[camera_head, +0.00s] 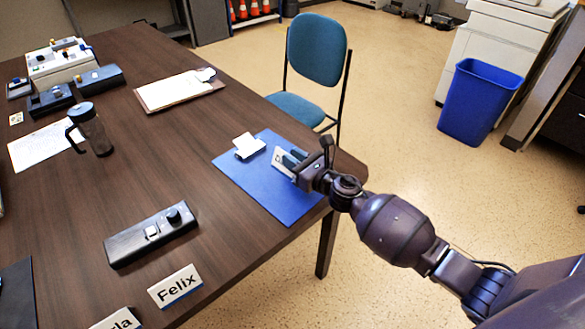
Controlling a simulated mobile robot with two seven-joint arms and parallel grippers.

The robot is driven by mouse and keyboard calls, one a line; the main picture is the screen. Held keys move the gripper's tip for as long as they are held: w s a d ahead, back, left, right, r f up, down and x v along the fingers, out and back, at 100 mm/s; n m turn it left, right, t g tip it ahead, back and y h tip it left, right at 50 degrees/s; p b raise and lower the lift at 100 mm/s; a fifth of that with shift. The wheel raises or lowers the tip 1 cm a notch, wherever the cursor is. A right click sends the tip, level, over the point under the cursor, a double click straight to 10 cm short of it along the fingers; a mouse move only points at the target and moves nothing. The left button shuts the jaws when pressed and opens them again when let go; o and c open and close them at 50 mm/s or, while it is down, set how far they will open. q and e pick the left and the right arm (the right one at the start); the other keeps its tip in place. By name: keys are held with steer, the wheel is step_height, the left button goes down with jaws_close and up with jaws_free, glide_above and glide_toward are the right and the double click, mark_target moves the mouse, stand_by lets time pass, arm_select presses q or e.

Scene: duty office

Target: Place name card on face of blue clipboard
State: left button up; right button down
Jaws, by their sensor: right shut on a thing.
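The blue clipboard (262,192) lies flat near the table's right edge, with its metal clip (249,150) at the far left end. My right gripper (293,160) reaches in from the right over the clipboard's far right part. It is shut on a white name card (279,162), which stands tilted, with a dark letter partly showing. The fingers hide the rest of the card. I cannot tell whether the card touches the clipboard. My left gripper is not in view.
Other name cards, "Felix" (176,286) and one partly cut off (117,319), stand at the near edge. A black device (150,236), a dark mug (92,130) and a brown clipboard (179,90) are on the table (150,175). A blue chair (317,50) stands behind.

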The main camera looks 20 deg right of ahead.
step_height(320, 180, down, 4)
steer(key=shift+r+b, duration=0.15)
steer(key=shift+b, duration=0.4)
steer(key=shift+r, duration=0.25)
steer(key=shift+f, duration=0.25)
steer(key=c, duration=1)
jaws_free()
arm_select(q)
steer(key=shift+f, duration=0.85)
arm_select(e)
steer(key=shift+r, duration=0.1)
